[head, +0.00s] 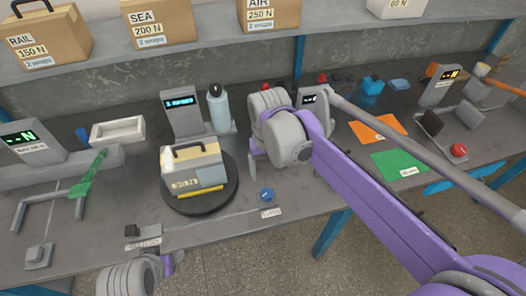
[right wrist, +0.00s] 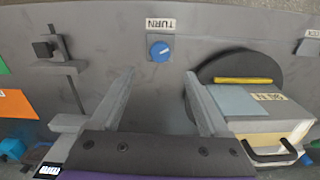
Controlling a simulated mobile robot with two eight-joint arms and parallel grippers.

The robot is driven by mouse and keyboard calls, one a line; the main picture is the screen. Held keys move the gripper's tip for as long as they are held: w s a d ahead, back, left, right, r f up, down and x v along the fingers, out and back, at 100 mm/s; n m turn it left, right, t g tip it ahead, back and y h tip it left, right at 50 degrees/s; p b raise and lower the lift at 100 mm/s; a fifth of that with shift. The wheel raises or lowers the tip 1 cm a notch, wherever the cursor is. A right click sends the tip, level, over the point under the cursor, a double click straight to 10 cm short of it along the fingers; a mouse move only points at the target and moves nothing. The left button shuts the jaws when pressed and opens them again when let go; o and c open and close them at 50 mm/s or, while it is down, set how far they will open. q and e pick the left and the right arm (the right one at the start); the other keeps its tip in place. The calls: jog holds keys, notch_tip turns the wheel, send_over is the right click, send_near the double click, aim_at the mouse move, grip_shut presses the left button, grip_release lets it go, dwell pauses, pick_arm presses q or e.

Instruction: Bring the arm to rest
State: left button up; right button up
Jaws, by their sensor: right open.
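My right arm, purple and grey, reaches in from the right in the head view. Its gripper (head: 262,168) is over the bench, just right of the case on the turntable and behind the blue knob. In the right wrist view the two grey fingers (right wrist: 160,74) are wide apart with nothing between them. The blue knob (right wrist: 160,51), by a TURN label (right wrist: 161,25), lies beyond the fingertips and also shows in the head view (head: 266,195). A grey rounded part of my left arm (head: 128,279) shows at the bottom left; its fingers are not visible.
A cream and grey case (head: 192,166) with a black handle stands on a black turntable (head: 206,208). A bottle (head: 218,110) and display (head: 181,115) stand behind it. Orange (head: 378,130) and green (head: 400,165) sheets lie right. Boxes (head: 160,20) line the shelf above.

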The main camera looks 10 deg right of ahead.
jog(key=s+d+f+t+p, duration=0.1)
jog(key=s+d+t, duration=0.1)
jog(key=s, duration=0.5)
jog(key=s+d+f+t+p, duration=0.1)
jog(key=s+d+f+t, duration=0.1)
jog(key=s, duration=0.5)
jog(key=d+t, duration=0.1)
jog(key=d, duration=0.1)
jog(key=shift+d+f+p, duration=0.25)
jog(key=shift+d+p, duration=0.05)
jog(key=shift+d, duration=0.05)
dwell(0.9)
